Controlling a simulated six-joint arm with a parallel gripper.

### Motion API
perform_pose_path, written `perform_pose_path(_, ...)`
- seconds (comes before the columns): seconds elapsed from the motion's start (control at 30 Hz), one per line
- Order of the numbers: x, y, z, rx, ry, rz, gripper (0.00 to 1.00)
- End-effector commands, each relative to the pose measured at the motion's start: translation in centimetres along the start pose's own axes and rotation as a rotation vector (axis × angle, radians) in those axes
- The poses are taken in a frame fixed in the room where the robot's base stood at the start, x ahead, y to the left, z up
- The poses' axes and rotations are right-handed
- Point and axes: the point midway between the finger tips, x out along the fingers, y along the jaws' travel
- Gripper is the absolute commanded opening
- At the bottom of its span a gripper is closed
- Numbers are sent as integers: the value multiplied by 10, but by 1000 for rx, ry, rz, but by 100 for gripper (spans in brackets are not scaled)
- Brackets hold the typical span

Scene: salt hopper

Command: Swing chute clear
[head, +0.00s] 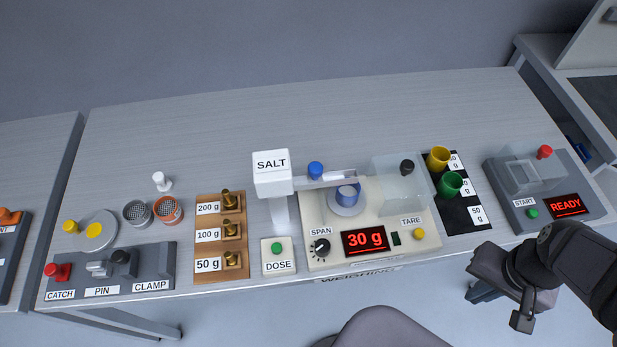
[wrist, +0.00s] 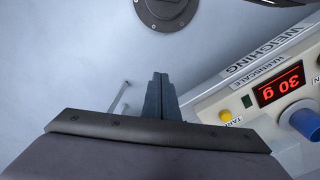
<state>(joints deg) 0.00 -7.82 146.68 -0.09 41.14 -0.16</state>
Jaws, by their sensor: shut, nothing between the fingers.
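The white salt hopper (head: 272,174) stands left of the balance. A pale chute (head: 338,180) reaches right from it over the balance, with a blue knob (head: 316,169) on top near its hopper end. A blue cup (head: 347,194) sits on the balance pan below the chute's outer end; it also shows in the wrist view (wrist: 303,121). My gripper (head: 476,293) is in front of the bench at the lower right, far from the chute. In the wrist view its fingers (wrist: 160,80) are shut together and empty. The chute is not visible there.
The balance (head: 318,262) reads 30 g. A clear cover (head: 398,185) with a black knob (head: 407,167) stands at its right side. Yellow (head: 438,157) and green (head: 450,184) cups stand farther right. Brass weights (head: 229,230) stand left of the hopper. The bench behind is clear.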

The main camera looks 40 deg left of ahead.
Motion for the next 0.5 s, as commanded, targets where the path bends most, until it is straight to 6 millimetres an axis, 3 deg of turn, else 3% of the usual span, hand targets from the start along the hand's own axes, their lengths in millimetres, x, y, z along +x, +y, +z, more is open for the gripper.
perform_pose_path(0.37,0,0,0,0,0,0,0)
perform_pose_path(0.4,0,0,0,0,0,0,2)
perform_pose_path(0.5,-1,-1,-2,-4,0,0,26)
